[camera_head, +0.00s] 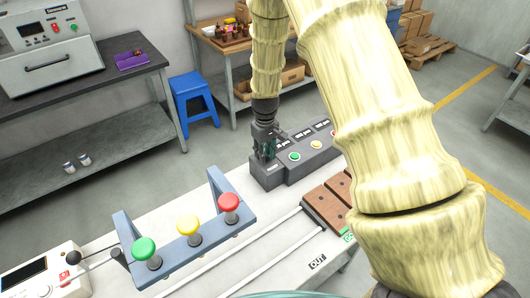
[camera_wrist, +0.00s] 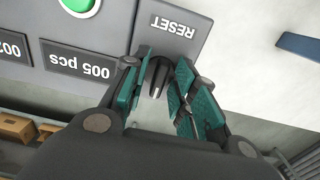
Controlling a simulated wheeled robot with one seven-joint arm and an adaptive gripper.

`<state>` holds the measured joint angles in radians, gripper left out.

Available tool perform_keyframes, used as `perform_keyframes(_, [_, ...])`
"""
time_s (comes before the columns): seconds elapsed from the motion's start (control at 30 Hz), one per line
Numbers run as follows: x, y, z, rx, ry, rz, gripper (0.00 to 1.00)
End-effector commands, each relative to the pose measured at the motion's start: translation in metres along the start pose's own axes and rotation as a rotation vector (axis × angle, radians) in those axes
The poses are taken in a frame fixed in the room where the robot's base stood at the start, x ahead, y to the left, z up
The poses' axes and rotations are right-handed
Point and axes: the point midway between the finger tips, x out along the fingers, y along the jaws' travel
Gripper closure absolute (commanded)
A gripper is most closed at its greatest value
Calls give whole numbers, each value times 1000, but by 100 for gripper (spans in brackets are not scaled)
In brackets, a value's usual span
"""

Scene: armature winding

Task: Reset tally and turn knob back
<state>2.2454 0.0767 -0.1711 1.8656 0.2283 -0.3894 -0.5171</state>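My gripper (camera_wrist: 163,72) points down at the left end of the grey tally box (camera_head: 318,162), beside its RESET label (camera_wrist: 174,25). A dark knob (camera_wrist: 158,75) with a light stripe sits between the teal-padded fingers in the wrist view. The fingers are close on either side of it, but whether both pads press on it cannot be told. In the head view the gripper hides the knob. The box carries a green button (camera_head: 294,156), a yellow button (camera_head: 316,144) and a red one (camera_head: 335,132). Count labels show, one reading "005 pcs" (camera_wrist: 80,60).
A blue-grey rack (camera_head: 210,238) with green, yellow and red mushroom buttons stands in front of the box on the white bench. Brown blocks (camera_head: 326,207) lie right of it, beside white rails. A white control unit (camera_head: 45,278) with a lever is at the lower left.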

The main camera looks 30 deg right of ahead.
Motion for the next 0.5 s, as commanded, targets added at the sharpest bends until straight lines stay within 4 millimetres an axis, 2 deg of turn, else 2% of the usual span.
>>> perform_keyframes(0.03, [0,0,0,0,0,0,87])
perform_keyframes(0.1, [0,0,0,0,0,0,100])
perform_keyframes(0.5, [0,0,0,30,0,0,100])
